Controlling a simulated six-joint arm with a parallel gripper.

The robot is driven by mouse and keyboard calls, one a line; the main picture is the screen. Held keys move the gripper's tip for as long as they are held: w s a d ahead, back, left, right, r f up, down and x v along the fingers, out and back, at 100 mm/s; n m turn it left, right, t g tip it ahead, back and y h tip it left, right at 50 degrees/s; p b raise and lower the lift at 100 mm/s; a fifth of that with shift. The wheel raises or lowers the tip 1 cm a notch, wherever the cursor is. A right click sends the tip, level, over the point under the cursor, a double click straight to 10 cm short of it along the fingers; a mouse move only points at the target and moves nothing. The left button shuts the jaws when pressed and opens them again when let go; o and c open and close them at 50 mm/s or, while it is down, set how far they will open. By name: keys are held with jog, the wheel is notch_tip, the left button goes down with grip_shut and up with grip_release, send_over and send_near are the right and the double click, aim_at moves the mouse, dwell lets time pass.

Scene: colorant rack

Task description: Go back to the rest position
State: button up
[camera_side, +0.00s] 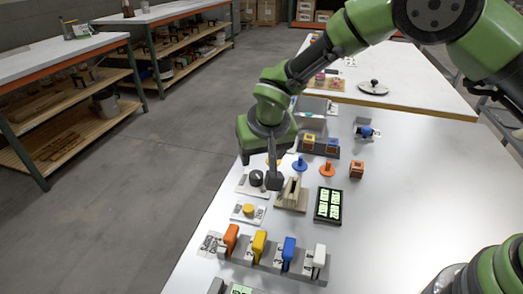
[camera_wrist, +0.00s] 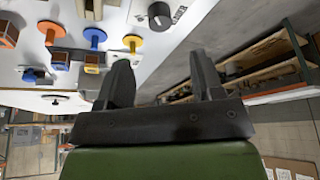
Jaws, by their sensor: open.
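My gripper (camera_side: 274,178) hangs over the left part of the white table in the side view, beside a small wooden block holder (camera_side: 291,194). In the wrist view my gripper (camera_wrist: 160,80) shows two dark fingers spread apart with nothing between them. The table edge and the floor lie behind them there. A black knob (camera_side: 256,178) on a white plate is close to the gripper in the side view; the knob also shows in the wrist view (camera_wrist: 160,15).
Orange, yellow, blue and white bottles stand in a rack (camera_side: 262,262) at the front. A display with green text (camera_side: 328,205) lies right of the holder. Blue (camera_side: 300,163) and orange (camera_side: 327,169) pegs stand behind. Bare table (camera_side: 410,190) lies to the right.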

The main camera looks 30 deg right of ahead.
jog(key=s+d+r+m+y, duration=0.1)
jog(key=s+d+r, duration=0.3)
jog(key=r, duration=0.4)
jog(key=s+d+r, duration=0.4)
jog(key=r, duration=0.5)
jog(key=s+d+r+t+y, duration=0.1)
jog(key=s+d+r, duration=0.1)
jog(key=s, duration=0.7)
jog(key=s+d+r+t+y, duration=0.1)
jog(key=s+d+r, duration=0.1)
jog(key=s, duration=0.7)
jog(key=shift+s+d+m+t, duration=0.15)
jog(key=shift+s+m+t, duration=0.15)
jog(key=shift+s+t, duration=0.1)
